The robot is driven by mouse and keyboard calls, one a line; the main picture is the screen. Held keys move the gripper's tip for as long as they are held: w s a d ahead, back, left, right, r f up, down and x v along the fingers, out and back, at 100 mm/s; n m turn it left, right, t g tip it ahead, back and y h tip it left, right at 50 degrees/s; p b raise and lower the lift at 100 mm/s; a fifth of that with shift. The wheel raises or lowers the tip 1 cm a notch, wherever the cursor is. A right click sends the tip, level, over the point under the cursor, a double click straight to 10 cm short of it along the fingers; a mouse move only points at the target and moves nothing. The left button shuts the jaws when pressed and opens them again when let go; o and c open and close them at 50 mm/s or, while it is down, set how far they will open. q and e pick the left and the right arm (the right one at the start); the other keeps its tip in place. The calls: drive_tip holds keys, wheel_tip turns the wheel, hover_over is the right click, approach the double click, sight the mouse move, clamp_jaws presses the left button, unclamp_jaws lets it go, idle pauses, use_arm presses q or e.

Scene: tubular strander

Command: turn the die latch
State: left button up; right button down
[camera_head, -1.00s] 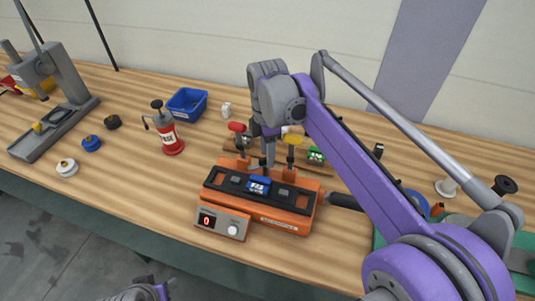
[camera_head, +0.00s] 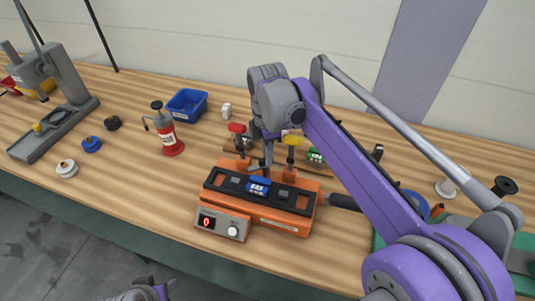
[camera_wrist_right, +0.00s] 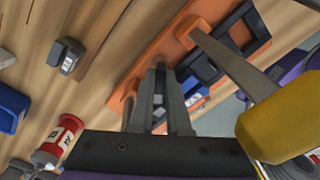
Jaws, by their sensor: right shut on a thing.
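An orange die unit (camera_head: 275,223) with a dark top and a small blue block (camera_head: 258,187) sits on the bench. A red-knobbed lever (camera_head: 237,128) and a yellow-knobbed lever (camera_head: 292,140) stand at its back. My right gripper (camera_head: 267,165) reaches down between them. In the right wrist view, the gripper (camera_wrist_right: 160,98) points at the orange unit and its fingers are close together, shut on a small part that they mostly hide; I take it for the die latch. The yellow knob (camera_wrist_right: 285,120) is close at the right there.
A red bottle (camera_head: 169,138), a blue bin (camera_head: 187,104) and several small spools stand left of the unit. A grey press-like stand (camera_head: 60,110) is at far left. A dark handle (camera_head: 342,201) sticks out on the right. Bare bench lies in front of the bottle.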

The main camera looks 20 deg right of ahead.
drive_tip(key=shift+m, duration=0.3)
drive_tip(key=m+p, duration=0.1)
drive_tip(key=m, duration=0.2)
drive_tip(key=shift+r, duration=0.1)
drive_tip(key=shift+s+m, duration=0.15)
drive_tip(key=shift+m, duration=1.75)
drive_tip(key=c, duration=0.9)
unclamp_jaws()
wheel_tip(320, 180, up, 11)
drive_tip(key=shift+f+p, duration=0.15)
drive_tip(key=shift+p, duration=0.6)
